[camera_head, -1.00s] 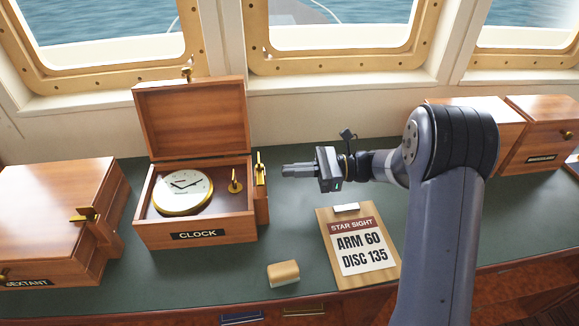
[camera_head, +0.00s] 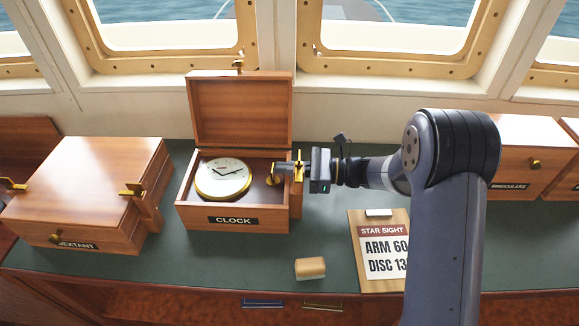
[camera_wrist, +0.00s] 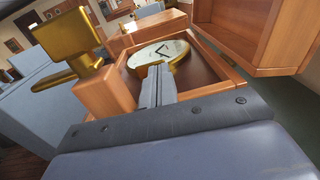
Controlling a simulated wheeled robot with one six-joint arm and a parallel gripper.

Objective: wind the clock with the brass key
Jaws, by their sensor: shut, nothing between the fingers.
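The clock (camera_head: 223,178) has a white dial and brass rim and lies face up in the open wooden box labelled CLOCK (camera_head: 186,220). It also shows ahead of my fingers in the wrist view (camera_wrist: 158,50). The brass key (camera_head: 272,181) stands in the right part of the box, partly covered by my fingers in the head view. My gripper (camera_head: 278,168) reaches in from the right over the box's right wall, with its tips close to the key. Its fingers (camera_wrist: 157,72) are shut and empty. I cannot tell whether they touch the key.
A brass latch (camera_head: 299,172) is on the box's right side, beside my gripper; it looms large in the wrist view (camera_wrist: 75,40). The raised lid (camera_head: 238,112) stands behind. The sextant box (camera_head: 85,185) is at left, a wooden block (camera_head: 310,268) in front, the star sight clipboard (camera_head: 375,285) at right.

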